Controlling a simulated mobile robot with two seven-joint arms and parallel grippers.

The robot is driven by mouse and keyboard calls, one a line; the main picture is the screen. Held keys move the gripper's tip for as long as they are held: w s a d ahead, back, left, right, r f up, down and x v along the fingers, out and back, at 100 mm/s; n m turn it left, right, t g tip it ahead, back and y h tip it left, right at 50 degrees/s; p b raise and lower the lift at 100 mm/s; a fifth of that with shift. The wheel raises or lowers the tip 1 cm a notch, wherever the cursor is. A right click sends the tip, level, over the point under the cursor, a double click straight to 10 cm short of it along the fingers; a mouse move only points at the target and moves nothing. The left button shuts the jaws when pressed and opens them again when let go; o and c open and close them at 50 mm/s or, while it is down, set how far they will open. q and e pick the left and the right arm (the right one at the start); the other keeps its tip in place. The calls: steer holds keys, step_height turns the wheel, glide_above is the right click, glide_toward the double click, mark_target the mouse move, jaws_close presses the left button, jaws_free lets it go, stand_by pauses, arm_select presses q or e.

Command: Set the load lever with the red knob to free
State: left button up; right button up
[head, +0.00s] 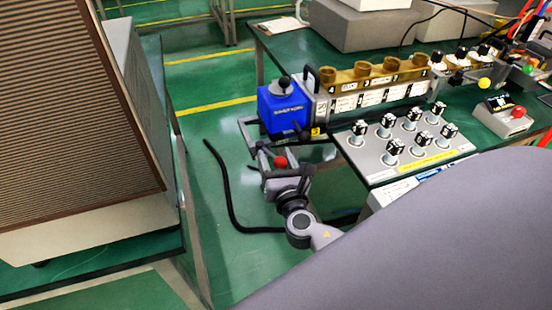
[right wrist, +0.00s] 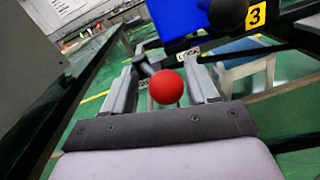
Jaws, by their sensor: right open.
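The load lever's red knob (head: 280,161) is a small round ball below the blue unit at the left end of the long bench assembly. In the right wrist view the red knob (right wrist: 166,87) sits between the two fingers, with a short dark lever arm behind it. My right gripper (head: 278,157) is open around the knob; clear gaps show on both sides in the right wrist view (right wrist: 163,72). Whether a finger touches the lever arm is hard to tell. My left gripper is not in view.
A blue box with a black knob (head: 284,104) stands just above the lever, near a yellow "3" tag (right wrist: 255,15). A panel with several black-and-white knobs (head: 410,150) lies to the right. A large brown cabinet (head: 75,110) stands left.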

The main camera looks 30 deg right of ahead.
steer(key=v, duration=0.7)
steer(key=shift+d, duration=0.15)
